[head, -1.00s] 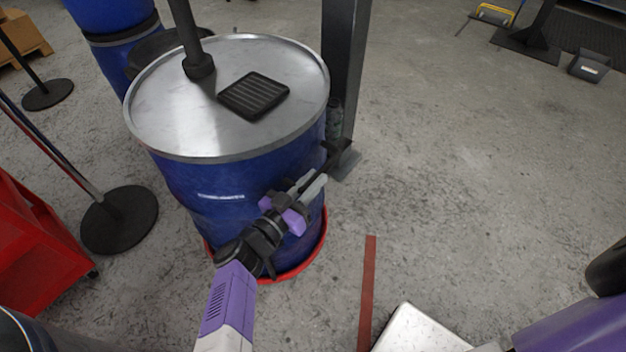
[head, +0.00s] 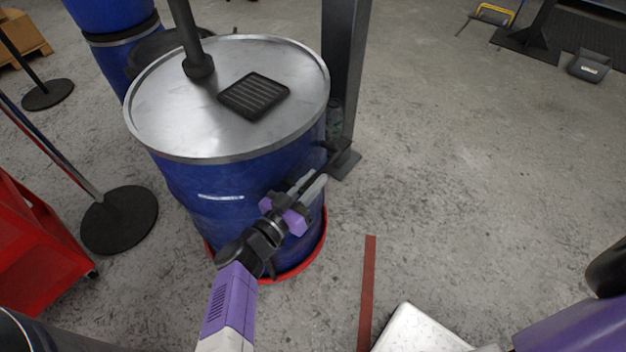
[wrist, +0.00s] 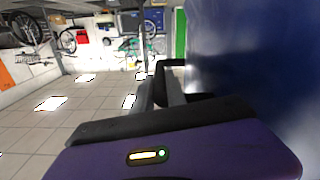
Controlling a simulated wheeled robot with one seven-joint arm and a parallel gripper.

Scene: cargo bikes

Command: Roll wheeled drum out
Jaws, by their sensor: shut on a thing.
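The wheeled drum (head: 225,190) is blue with a flat silver lid and stands upright in a red base ring (head: 302,267) in the head view. Its blue side also fills the right of the wrist view (wrist: 255,60). My gripper (head: 322,174) reaches along the drum's front right side. It is shut on a black handle (head: 340,146) at that side; the handle shows as a dark loop beyond the fingers in the wrist view (wrist: 182,64). The wheels under the drum are hidden.
A dark post (head: 345,70) stands close behind the drum's right side. A red cart (head: 35,250) and a round black stand base (head: 120,219) are at left. Another blue drum (head: 125,60) stands behind. Floor at right is open, with a red strip (head: 368,290) in front.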

